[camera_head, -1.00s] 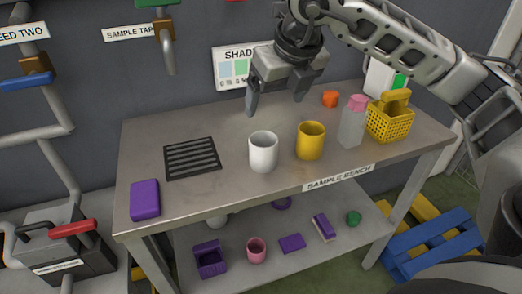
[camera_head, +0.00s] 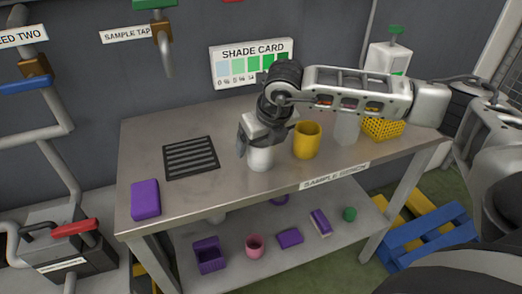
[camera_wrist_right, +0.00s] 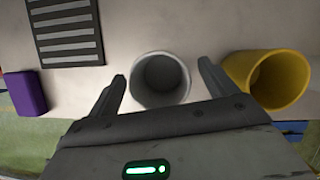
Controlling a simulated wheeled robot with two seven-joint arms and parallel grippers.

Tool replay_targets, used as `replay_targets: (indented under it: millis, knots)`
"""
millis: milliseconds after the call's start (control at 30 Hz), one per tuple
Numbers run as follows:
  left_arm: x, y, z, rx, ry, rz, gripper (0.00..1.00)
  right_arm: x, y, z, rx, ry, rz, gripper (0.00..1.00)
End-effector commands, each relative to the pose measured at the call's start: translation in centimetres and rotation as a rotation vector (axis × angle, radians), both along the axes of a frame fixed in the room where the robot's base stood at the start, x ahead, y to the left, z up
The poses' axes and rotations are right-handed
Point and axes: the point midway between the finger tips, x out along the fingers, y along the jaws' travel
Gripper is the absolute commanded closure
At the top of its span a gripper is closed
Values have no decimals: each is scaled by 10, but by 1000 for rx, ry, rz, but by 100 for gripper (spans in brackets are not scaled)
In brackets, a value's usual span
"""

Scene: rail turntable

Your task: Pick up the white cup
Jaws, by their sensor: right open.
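The white cup (camera_head: 260,159) stands upright on the grey bench, with its upper part hidden behind my right gripper in the head view. In the right wrist view the white cup (camera_wrist_right: 160,80) shows its open mouth and looks empty. My right gripper (camera_head: 258,150) is open and low over the cup. In the right wrist view its fingers (camera_wrist_right: 162,80) lie one on each side of the cup, with a gap visible at each side. My left gripper is not in view.
A yellow cup (camera_head: 306,140) stands close on the right, near the right finger. A black slotted grate (camera_head: 190,158) and a purple block (camera_head: 145,199) lie left. A grey bottle (camera_head: 346,128) and yellow basket (camera_head: 383,126) are farther right. A shelf below holds several small items.

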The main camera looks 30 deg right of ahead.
Motion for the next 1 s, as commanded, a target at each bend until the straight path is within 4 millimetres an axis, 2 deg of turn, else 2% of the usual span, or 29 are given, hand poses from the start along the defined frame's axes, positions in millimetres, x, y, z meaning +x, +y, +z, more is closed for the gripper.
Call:
replay_targets:
  millis: [200,233,400,767,867,1000]
  knots:
    - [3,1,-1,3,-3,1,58,1,0,-1,0,-2,1,15]
    - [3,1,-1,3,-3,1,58,1,0,-1,0,-2,1,18]
    - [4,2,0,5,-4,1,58,1,0,-1,0,-1,1,63]
    - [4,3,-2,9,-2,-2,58,1,0,1,1,-2,0,63]
    - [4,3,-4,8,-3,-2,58,1,0,7,2,-4,1,63]
    - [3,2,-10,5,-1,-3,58,2,1,27,0,-9,2,63]
